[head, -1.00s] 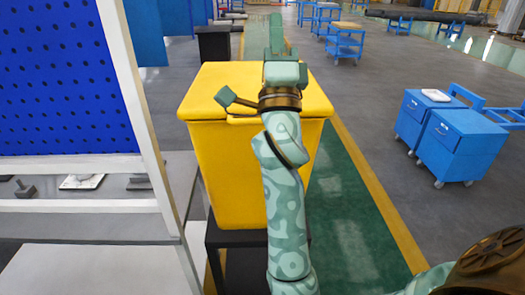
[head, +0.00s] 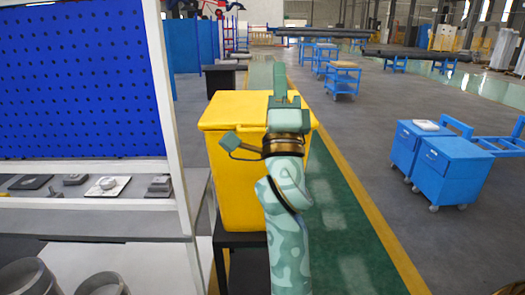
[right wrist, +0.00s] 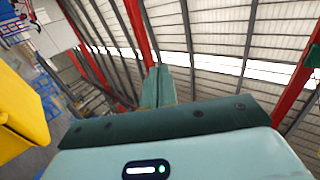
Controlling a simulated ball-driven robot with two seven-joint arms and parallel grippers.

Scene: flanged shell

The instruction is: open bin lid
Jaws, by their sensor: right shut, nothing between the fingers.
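The yellow bin (head: 236,185) stands in the middle of the head view on a dark stand. Its yellow lid (head: 240,108) looks flat and closed on top. My right gripper (head: 281,80) overlaps the right part of the lid in that view, its fingers together and pointing up. Nothing shows between them; whether it touches the lid cannot be told. In the right wrist view the shut fingers (right wrist: 158,86) point toward the ceiling, and part of the yellow bin (right wrist: 20,112) shows at the left edge. My arm hides the bin's right front. My left gripper is not in view.
A workbench with a blue pegboard (head: 75,80) and a white post (head: 168,110) stands close on the left. Blue wheeled cabinets (head: 447,170) stand to the right. The green floor lane (head: 335,215) right of the bin is clear.

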